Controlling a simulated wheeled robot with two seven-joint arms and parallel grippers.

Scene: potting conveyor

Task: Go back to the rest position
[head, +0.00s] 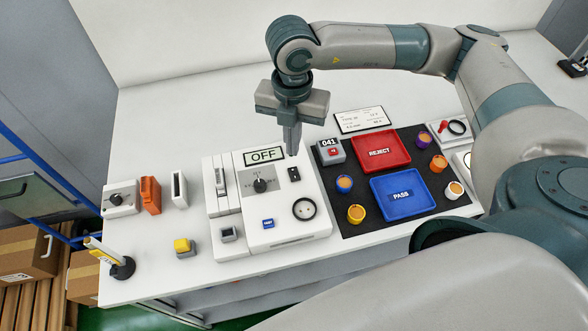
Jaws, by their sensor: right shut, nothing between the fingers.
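My right gripper (291,150) hangs pointing down over the white panel unit (318,226), its fingers shut together with nothing between them. The fingertips show just right of the OFF display (264,154) and above a small black switch (294,174). I cannot tell whether they touch the panel. My right arm reaches in from the right across the back of the table. My left gripper is not in view.
On the white table (150,255), a black mat (345,222) holds a red REJECT tray (394,146), a blue PASS tray (416,190), a counter (330,151) and several small pots. A beacon post (105,250) stands front left. The back left tabletop is clear.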

